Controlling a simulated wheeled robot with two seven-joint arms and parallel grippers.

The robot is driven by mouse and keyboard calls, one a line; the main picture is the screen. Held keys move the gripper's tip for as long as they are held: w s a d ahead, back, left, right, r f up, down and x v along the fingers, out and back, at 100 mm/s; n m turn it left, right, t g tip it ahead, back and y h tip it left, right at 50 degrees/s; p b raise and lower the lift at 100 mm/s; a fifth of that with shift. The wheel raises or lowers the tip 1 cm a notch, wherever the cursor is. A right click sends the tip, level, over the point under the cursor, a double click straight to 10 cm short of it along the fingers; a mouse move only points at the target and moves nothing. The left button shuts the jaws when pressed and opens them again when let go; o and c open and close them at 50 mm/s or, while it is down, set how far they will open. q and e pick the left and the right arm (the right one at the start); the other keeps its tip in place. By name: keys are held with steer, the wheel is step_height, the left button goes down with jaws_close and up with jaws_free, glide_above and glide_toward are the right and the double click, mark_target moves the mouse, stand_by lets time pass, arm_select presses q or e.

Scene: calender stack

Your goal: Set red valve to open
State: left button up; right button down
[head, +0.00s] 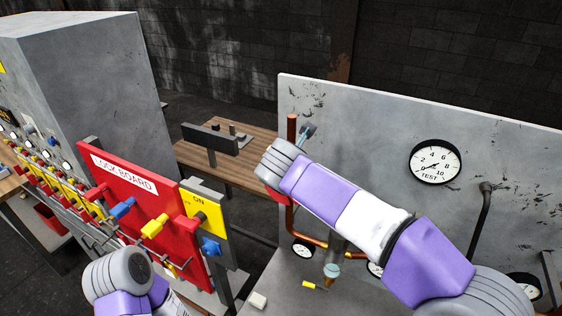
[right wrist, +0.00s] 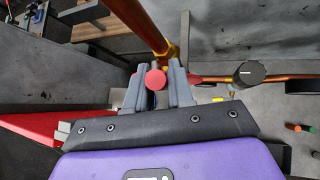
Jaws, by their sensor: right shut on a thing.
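My right gripper (right wrist: 157,84) is shut on a round red knob (right wrist: 155,78), which shows between its two grey fingers in the right wrist view. I take this knob to be part of the red valve. It sits next to a brass fitting (right wrist: 170,50) on a copper pipe (right wrist: 142,22). In the head view, the upright copper pipe (head: 291,128) stands by the grey panel, and my right arm covers the knob and most of the gripper. My left arm shows at the lower left, but its gripper fingers cannot be made out.
A red lock board (head: 135,185) with yellow and blue valve handles stands at the left, beside a yellow ON sign (head: 203,212). A grey panel (head: 350,120) carries a test gauge (head: 435,161). A wooden table (head: 225,165) is behind.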

steer(key=shift+w+a+n+g+h, duration=0.45)
steer(key=shift+a+n+g+h, duration=0.15)
steer(key=shift+a+h, duration=0.25)
steer(key=c, duration=1.1)
jaws_free()
steer(key=v, duration=0.7)
steer(key=shift+s+a+r, duration=0.1)
steer(key=shift+s+r, duration=0.05)
steer(key=shift+r, duration=0.05)
